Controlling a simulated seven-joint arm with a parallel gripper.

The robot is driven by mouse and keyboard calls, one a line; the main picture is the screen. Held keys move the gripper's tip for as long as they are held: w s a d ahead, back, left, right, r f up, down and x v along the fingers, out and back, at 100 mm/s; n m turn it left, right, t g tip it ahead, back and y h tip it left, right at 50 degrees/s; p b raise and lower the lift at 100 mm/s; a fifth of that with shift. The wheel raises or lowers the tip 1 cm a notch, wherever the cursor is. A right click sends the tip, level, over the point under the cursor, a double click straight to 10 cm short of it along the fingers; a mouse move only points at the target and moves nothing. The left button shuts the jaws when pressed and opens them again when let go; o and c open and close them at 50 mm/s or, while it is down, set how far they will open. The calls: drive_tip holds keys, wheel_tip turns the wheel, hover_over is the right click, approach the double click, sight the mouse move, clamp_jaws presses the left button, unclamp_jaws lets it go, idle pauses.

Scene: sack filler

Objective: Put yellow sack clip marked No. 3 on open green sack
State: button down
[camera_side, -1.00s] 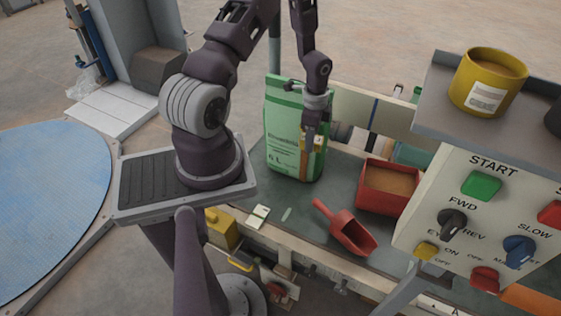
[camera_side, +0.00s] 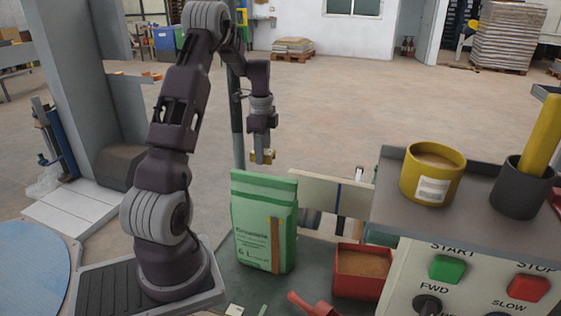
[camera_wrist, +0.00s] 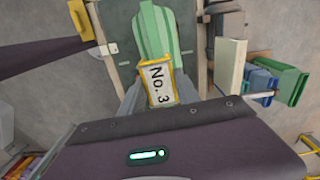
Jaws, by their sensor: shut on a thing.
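The green sack (camera_side: 263,240) stands upright on the dark green work surface in the side view, its paler top band at the upper edge. In the wrist view the green sack (camera_wrist: 150,30) lies beyond the fingertips. My gripper (camera_side: 262,157) is above the sack's top, apart from it. It is shut on the yellow clip (camera_side: 268,154). In the wrist view the clip shows a white label reading No. 3 (camera_wrist: 159,84) between the fingers of my gripper (camera_wrist: 148,97). I cannot tell from these views how wide the sack's mouth stands.
A red bin of brown grain (camera_side: 362,268) stands right of the sack, with a red scoop (camera_side: 312,303) in front. A shelf holds a yellow tub (camera_side: 433,172) and a dark cup (camera_side: 523,188) above the control panel. The air around the sack's top looks clear.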

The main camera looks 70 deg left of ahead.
sight(263, 175)
drive_tip(key=shift+s+a+f, duration=0.1)
drive_tip(key=shift+a+f, duration=0.05)
drive_tip(key=shift+f, duration=3.7)
drive_tip(key=c, duration=0.8)
unclamp_jaws()
drive_tip(key=shift+r, duration=0.1)
